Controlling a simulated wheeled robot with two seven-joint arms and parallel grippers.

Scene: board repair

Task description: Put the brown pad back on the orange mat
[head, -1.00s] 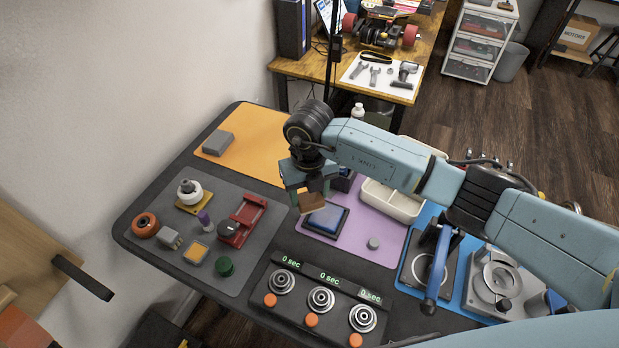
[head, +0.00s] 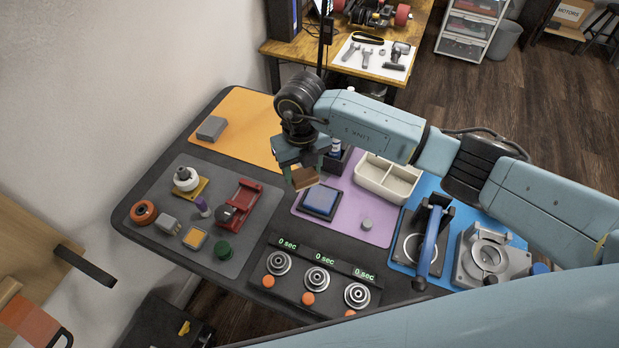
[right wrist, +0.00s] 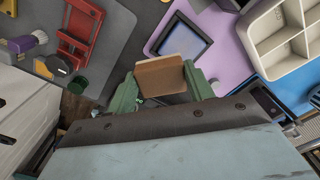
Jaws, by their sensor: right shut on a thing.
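The brown pad (head: 304,178) is held between the fingertips of my right gripper (head: 297,173), above the table near the blue ink-pad-like square. In the right wrist view the brown pad (right wrist: 160,75) sits between the two green fingers of the gripper (right wrist: 162,88). The orange mat (head: 243,125) lies at the back left of the table; a grey block (head: 211,128) rests on its left part. The gripper hides part of the mat's right side. My left gripper is not in view.
A purple mat (head: 376,229) carries a dark tray with a blue square (head: 320,201) and a grey knob. A white divided bin (head: 387,181) stands right of the gripper. A grey mat (head: 178,232) with several parts lies at left. Timers with buttons (head: 317,278) are in front.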

